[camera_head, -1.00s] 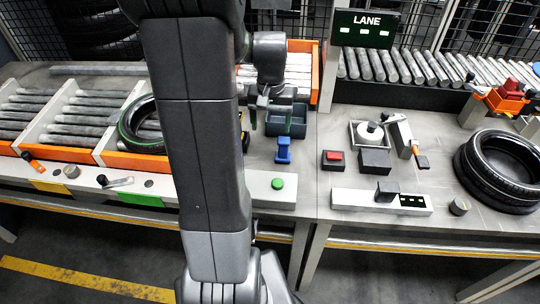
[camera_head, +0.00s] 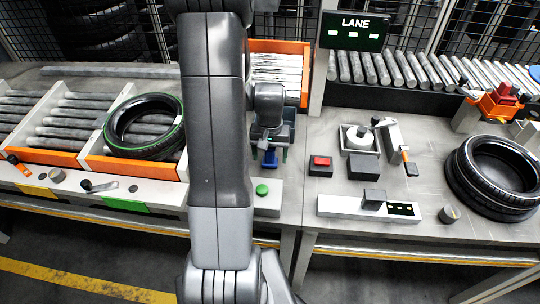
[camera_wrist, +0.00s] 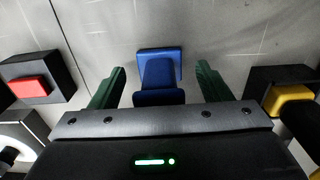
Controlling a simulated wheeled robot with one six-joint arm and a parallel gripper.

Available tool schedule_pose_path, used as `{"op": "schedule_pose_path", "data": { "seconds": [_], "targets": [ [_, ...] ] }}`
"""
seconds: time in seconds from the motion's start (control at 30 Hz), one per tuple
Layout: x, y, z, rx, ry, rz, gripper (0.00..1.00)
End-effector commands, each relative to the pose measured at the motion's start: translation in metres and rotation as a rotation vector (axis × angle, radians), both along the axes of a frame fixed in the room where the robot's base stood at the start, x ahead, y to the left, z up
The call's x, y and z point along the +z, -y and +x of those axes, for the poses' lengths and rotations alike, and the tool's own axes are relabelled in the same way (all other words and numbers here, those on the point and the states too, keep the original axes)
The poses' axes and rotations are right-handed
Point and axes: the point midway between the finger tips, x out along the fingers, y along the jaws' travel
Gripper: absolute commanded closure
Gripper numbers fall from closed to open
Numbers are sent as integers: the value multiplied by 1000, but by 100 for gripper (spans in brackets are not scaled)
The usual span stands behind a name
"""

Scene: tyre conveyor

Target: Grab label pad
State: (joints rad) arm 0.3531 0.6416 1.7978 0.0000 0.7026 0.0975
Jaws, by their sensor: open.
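A small blue block with a raised back plate, likely the label pad (camera_wrist: 158,70), stands on the grey bench. It also shows in the head view (camera_head: 270,159), just below my gripper (camera_head: 269,150). In the wrist view my gripper (camera_wrist: 160,72) is open, with one green finger on each side of the blue block. Gaps show between the block and both fingers. Its near end is partly hidden by the gripper body.
A red button box (camera_head: 321,165) stands right of the blue block, with a white roll (camera_head: 358,132) in a tray beyond. A green button (camera_head: 262,189) is in front. A yellow-topped black piece (camera_wrist: 288,100) shows in the wrist view. A tyre (camera_head: 495,177) lies far right.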

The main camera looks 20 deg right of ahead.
Motion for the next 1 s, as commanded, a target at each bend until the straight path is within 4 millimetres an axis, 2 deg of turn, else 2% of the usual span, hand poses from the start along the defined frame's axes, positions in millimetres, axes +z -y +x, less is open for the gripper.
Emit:
{"op": "schedule_pose_path", "data": {
  "seconds": [0.23,0.5,0.77,0.87,1.0],
  "targets": [
    [-2,0,0,0,1,0,29],
    [-2,0,0,0,1,0,81],
    [1,0,0,1,2,-1,81],
    [8,0,1,1,4,-2,81],
    [31,0,1,1,7,-2,81]
  ]
}}
